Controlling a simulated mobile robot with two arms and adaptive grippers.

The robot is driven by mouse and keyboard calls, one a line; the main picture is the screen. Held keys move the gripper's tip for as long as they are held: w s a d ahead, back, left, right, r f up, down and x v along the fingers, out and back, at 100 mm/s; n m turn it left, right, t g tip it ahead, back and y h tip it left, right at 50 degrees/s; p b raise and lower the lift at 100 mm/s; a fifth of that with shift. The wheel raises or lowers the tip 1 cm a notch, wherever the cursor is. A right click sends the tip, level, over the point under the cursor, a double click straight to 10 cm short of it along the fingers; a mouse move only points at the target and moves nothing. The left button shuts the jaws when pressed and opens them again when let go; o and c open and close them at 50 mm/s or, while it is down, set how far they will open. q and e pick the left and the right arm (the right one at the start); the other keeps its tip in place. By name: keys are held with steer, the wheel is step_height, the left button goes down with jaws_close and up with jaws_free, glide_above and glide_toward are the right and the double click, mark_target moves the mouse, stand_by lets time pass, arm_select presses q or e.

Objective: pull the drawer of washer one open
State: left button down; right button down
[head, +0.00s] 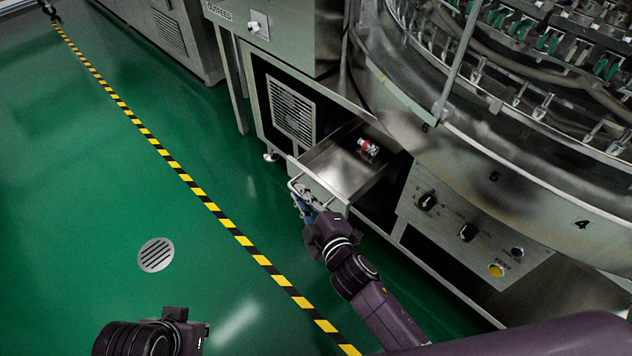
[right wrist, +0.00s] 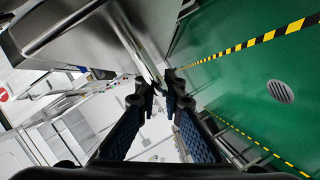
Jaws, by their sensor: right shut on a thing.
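The drawer (head: 338,168) of the washer stands pulled out of the lower cabinet, its metal tray showing. A small red and white object (head: 367,149) lies inside it. The drawer's bar handle (head: 293,184) is on its front face. My right gripper (head: 303,196) is at the handle, shut on it. In the right wrist view, the right gripper's fingers (right wrist: 160,88) meet at the handle beside the metal drawer front (right wrist: 85,45). Part of the handle is hidden by the fingers. Part of my left arm shows at the bottom left of the head view; its fingers are not visible.
The round washer (head: 540,185) with its bottle carriers overhangs at the right. A control panel (head: 465,230) with knobs sits right of the drawer. A vent grille (head: 292,108) is to its left. Green floor with a drain (head: 156,255) and striped tape (head: 205,201) is clear.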

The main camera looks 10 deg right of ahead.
steer(key=shift+s+a, duration=0.6)
steer(key=shift+a, duration=0.15)
steer(key=c, duration=2)
jaws_free()
steer(key=shift+c, duration=0.2)
steer(key=v, duration=1.2)
